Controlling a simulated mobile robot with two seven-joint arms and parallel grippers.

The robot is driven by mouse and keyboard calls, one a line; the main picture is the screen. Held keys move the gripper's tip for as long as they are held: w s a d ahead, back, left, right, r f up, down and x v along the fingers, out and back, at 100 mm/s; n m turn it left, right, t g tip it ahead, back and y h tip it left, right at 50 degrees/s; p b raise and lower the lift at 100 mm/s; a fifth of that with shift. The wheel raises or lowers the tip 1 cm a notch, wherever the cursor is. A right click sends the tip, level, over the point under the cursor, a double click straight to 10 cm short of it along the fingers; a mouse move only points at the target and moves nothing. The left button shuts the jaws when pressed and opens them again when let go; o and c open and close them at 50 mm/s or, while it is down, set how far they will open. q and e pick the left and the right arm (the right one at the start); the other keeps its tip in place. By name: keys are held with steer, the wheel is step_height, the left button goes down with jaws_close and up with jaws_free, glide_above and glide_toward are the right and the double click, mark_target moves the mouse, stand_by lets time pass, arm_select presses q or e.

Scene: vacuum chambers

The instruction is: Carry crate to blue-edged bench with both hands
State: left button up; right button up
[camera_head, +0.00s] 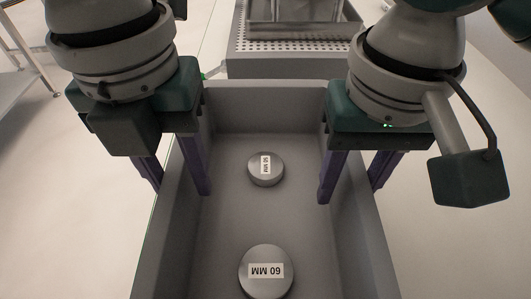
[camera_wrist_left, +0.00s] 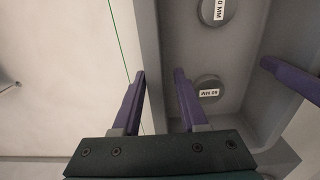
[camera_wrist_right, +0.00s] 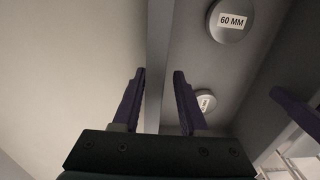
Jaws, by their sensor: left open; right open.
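The grey open crate (camera_head: 265,94) lies lengthwise below me in the head view. Inside it are two round metal discs: one labelled 60 MM (camera_head: 266,285) nearer me, and a smaller one (camera_head: 266,181) farther back, whose label seems to read 50 MM. My left gripper (camera_head: 178,190) is open, its purple fingers on either side of the crate's left wall, which also shows between them in the left wrist view (camera_wrist_left: 149,40). My right gripper (camera_head: 350,193) is open, its fingers straddling the right wall, also seen in the right wrist view (camera_wrist_right: 158,45). I see no blue-edged bench.
Beyond the crate's far end stands a grey unit with a perforated top (camera_head: 292,46) and a metal basin-like part on it. A pale rack (camera_head: 22,62) stands at the far left. Pale floor is clear at the left. A thin green line runs beside the crate's left side.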

mark_target(198, 216)
arm_select(q)
steer(key=shift+f, duration=1.8)
arm_select(e)
steer(key=shift+f, duration=1.8)
arm_select(q)
steer(key=shift+c, duration=0.3)
arm_select(e)
steer(key=shift+c, duration=0.3)
arm_select(q)
jaws_close()
arm_select(e)
jaws_close()
arm_select(q)
steer(key=shift+r, duration=0.1)
arm_select(e)
steer(key=shift+r, duration=0.1)
